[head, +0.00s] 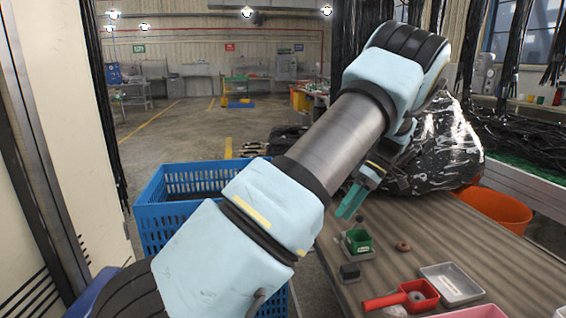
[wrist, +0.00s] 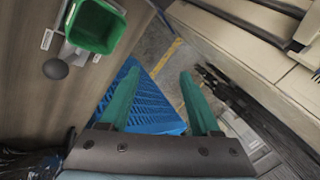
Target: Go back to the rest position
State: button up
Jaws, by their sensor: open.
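My arm reaches across the head view from lower left to upper right. My gripper (head: 350,203) has green fingers and hangs over the left edge of the brown table (head: 460,245). In the wrist view my gripper (wrist: 158,85) is open, with its two green fingers wide apart and nothing between them. Below them are the blue crate (wrist: 150,105) and the floor. A green bin (head: 359,241) stands on the table near the gripper, and it also shows in the wrist view (wrist: 95,28).
The blue basket (head: 150,215) stands left of the table, partly behind my arm. A red scoop (head: 400,297), a pale tray (head: 452,283) and a brown ring (head: 403,246) lie on the table. A black plastic-wrapped bundle (head: 445,150) and an orange bucket (head: 497,208) are at right.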

jog(key=a+r+m+h, duration=0.2)
jog(key=a+h, duration=0.1)
jog(key=a, duration=0.5)
jog(key=s+a+r+m+t+h, duration=0.1)
jog(key=s+a+m+t+h, duration=0.1)
jog(key=s+a+m, duration=0.2)
jog(key=s+a+r+m+t+h+p, duration=0.1)
jog(key=s+a+m, duration=0.3)
jog(key=s+a, duration=0.7)
jog(key=shift+a+r+t+h, duration=0.25)
jog(key=shift+a+t+h, duration=0.1)
jog(key=shift+t+h, duration=0.2)
